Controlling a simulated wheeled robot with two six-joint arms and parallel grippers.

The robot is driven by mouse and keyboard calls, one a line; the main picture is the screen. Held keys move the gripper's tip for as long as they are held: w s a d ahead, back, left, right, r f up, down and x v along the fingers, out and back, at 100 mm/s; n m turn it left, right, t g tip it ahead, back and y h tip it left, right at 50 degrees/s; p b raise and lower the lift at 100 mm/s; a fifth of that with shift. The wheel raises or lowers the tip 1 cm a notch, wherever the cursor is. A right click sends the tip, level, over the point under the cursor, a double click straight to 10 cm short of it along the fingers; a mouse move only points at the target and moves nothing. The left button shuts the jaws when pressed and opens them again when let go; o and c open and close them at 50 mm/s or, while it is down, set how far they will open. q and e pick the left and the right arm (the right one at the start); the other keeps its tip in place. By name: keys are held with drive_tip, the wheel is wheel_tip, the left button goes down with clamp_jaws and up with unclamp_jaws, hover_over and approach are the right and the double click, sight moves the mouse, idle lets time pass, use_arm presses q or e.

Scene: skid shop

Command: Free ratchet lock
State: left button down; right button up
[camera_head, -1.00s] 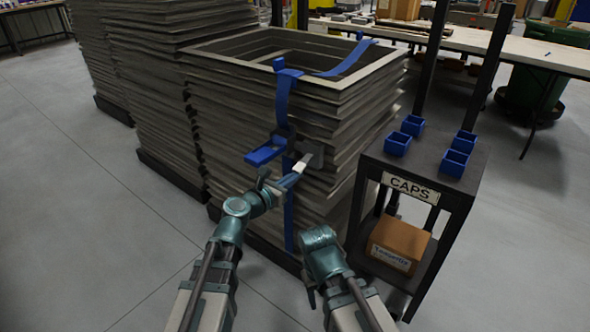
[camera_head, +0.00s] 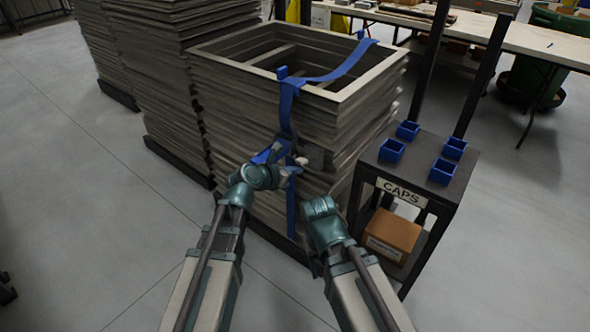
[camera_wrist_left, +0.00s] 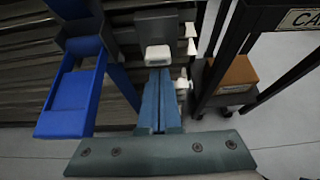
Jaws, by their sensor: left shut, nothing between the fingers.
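A blue strap (camera_head: 291,215) runs over the top and down the front of a stack of grey frames (camera_head: 225,110). On it sits the ratchet with a blue handle (camera_head: 264,157), large at the left of the left wrist view (camera_wrist_left: 75,95). Beside the strap is a grey block (camera_head: 316,157) with a white-tipped tab (camera_wrist_left: 158,55). My left gripper (camera_head: 291,171) is shut and empty. Its fingers (camera_wrist_left: 160,85) point at the white tab, very close below it; I cannot tell whether they touch. My right arm is folded at lower centre; its fingers do not show.
Right of the stack stands a black stand (camera_head: 432,185) with several blue bins and a CAPS sign. A cardboard box (camera_head: 391,235) is on its lower shelf. More stacks (camera_head: 150,85) stand at left. A long table (camera_head: 545,50) is behind.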

use_arm(q)
drive_tip(key=shift+r+p, duration=0.6)
drive_tip(key=shift+r, duration=0.1)
use_arm(e)
drive_tip(key=shift+r, duration=0.7)
use_arm(q)
wheel_tip(320, 180, down, 4)
drive_tip(key=s+b, duration=0.1)
drive_tip(key=b, duration=0.3)
drive_tip(key=w+r+p+v, duration=0.1)
drive_tip(key=p+v, duration=0.5)
drive_tip(key=v, duration=0.4)
drive_tip(key=shift+r+p, duration=0.4)
drive_tip(key=shift+r, duration=0.1)
use_arm(e)
drive_tip(key=shift+s+a+r, duration=0.1)
drive_tip(key=shift+s+r, duration=0.3)
drive_tip(key=shift+r, duration=0.3)
drive_tip(key=shift+s+a+r, duration=0.1)
drive_tip(key=shift+s+r, duration=0.25)
drive_tip(key=shift+r, duration=0.35)
use_arm(q)
drive_tip(key=shift+s+a, duration=0.1)
drive_tip(key=shift+a, duration=0.05)
